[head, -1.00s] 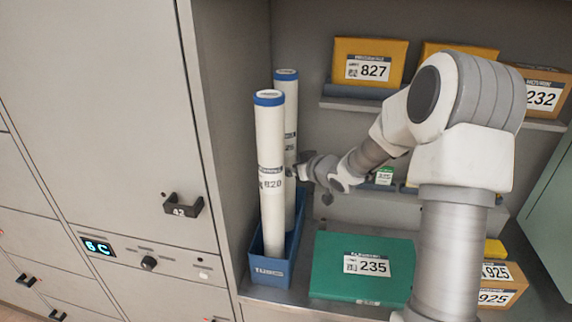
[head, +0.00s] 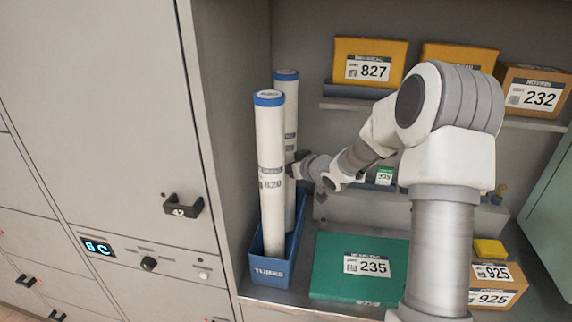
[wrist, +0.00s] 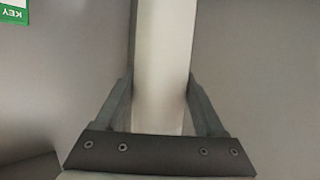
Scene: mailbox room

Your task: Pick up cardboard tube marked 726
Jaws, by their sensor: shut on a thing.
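Two white cardboard tubes with blue caps stand upright in a blue bin (head: 268,271) at the left of the shelf bay. The front tube (head: 270,140) is marked 820. The rear tube (head: 291,115) stands just behind and right of it; its label is mostly hidden, so I cannot read 726. My gripper (head: 298,170) is at the rear tube's middle, reaching from the right. In the wrist view, my gripper (wrist: 160,85) has a finger on each side of the pale tube (wrist: 162,45) and is shut on it. The tube's lower end is still within the bin.
A green box (head: 340,280) marked 235 lies right of the bin. Yellow parcels, one marked 827 (head: 368,50), and a carton (head: 536,97) marked 232 sit on the shelf above. Boxes marked 925 (head: 492,298) are at lower right. A locker wall (head: 100,120) stands close on the left.

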